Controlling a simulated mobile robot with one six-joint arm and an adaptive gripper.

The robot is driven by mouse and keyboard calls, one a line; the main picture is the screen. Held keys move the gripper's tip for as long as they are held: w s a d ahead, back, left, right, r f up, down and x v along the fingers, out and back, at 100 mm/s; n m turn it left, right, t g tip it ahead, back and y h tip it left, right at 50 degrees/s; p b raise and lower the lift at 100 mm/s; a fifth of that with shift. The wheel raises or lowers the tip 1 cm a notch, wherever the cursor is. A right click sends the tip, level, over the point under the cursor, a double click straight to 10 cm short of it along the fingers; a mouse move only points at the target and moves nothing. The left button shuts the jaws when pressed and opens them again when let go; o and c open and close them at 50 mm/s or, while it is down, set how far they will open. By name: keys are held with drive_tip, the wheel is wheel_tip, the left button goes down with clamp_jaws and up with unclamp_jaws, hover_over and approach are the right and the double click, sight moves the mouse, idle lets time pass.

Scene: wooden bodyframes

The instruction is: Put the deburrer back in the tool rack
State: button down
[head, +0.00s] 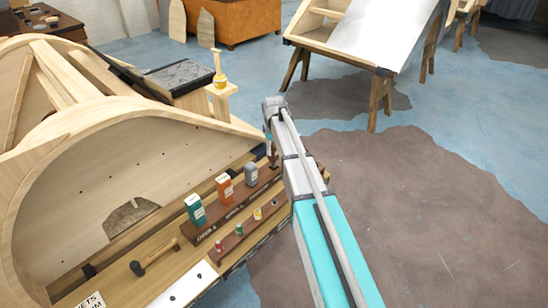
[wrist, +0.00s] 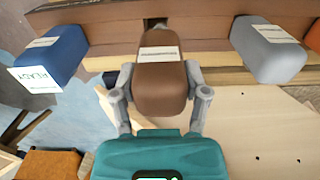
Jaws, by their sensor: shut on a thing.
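My gripper (wrist: 160,76) is shut on a brown block-shaped tool handle (wrist: 161,58) with a pale label, too small to read; I take it to be the deburrer. A dark opening (wrist: 155,22) shows in the brown wooden tool rack (wrist: 110,27) just beyond the handle's far end. The handle stands between a blue tool (wrist: 48,58) and a grey one (wrist: 268,50). Whether its lower end is in the rack is hidden. In the head view, my arm covers the right end of the rack (head: 204,233), and a bit of brown shows by the gripper.
The rack holds green (head: 195,210), orange (head: 224,189) and grey (head: 251,175) tools, with small coloured pieces on the front strip. A mallet (head: 155,257) lies on the bench. A curved wooden frame (head: 100,165) rises behind. Open floor lies right.

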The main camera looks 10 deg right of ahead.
sight(274, 156)
drive_tip(key=shift+w+d+f+b, duration=0.15)
drive_tip(key=shift+w+f+b, duration=0.3)
drive_tip(key=shift+f+b, duration=1.55)
drive_tip(key=shift+b, duration=0.05)
drive_tip(key=shift+f+b, duration=0.3)
drive_tip(key=shift+c, duration=0.4)
unclamp_jaws()
drive_tip(key=shift+s, duration=0.1)
drive_tip(key=shift+r, duration=0.2)
wheel_tip(274, 156, up, 12)
drive_tip(key=p, duration=1.2)
drive_tip(key=shift+r+p, duration=0.15)
drive_tip(key=shift+p, duration=0.2)
